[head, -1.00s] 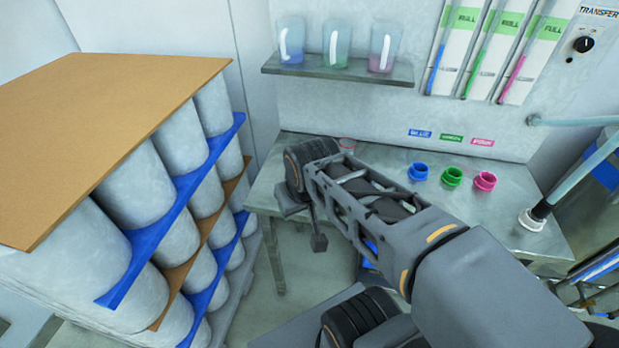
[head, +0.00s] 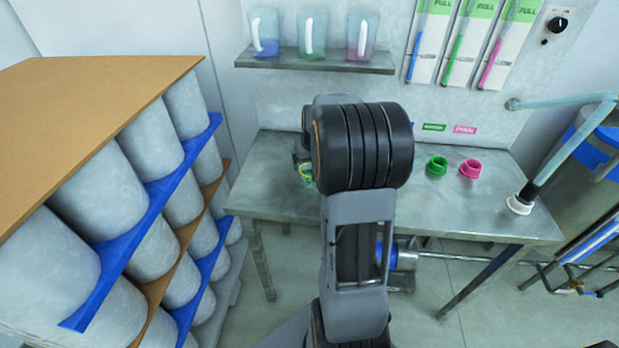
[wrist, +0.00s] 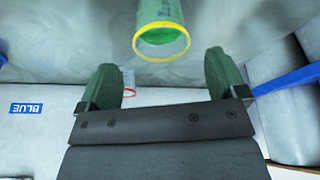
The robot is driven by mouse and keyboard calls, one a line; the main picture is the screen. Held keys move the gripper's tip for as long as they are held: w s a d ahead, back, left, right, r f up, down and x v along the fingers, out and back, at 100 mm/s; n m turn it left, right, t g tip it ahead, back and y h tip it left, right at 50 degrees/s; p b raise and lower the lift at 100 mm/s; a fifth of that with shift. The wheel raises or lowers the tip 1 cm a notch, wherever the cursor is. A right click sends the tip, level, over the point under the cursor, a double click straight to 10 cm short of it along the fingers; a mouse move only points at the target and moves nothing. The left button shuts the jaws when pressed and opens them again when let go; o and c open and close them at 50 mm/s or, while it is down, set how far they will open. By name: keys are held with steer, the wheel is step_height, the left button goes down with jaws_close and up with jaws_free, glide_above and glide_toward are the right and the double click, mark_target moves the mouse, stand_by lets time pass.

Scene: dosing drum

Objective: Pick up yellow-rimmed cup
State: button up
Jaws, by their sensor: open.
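In the head view the cup (head: 306,174) stands on the metal table (head: 262,185), partly hidden by my wrist. My gripper (wrist: 163,78) is open, with its two green fingers apart and nothing between them.
A green collar (head: 437,166) and a pink collar (head: 470,169) stand on the table to the right. A shelf (head: 315,62) above holds jugs with blue, green and pink tints. Stacked drums (head: 165,250) stand at the left. A hose nozzle (head: 520,204) rests at the table's right.

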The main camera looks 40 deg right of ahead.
mark_target(309, 173)
steer(key=shift+p+x, duration=0.4)
steer(key=shift+x, duration=3.4)
steer(key=shift+a, duration=0.1)
steer(key=shift+c, duration=0.4)
steer(key=c, duration=1)
steer(key=shift+r, duration=0.2)
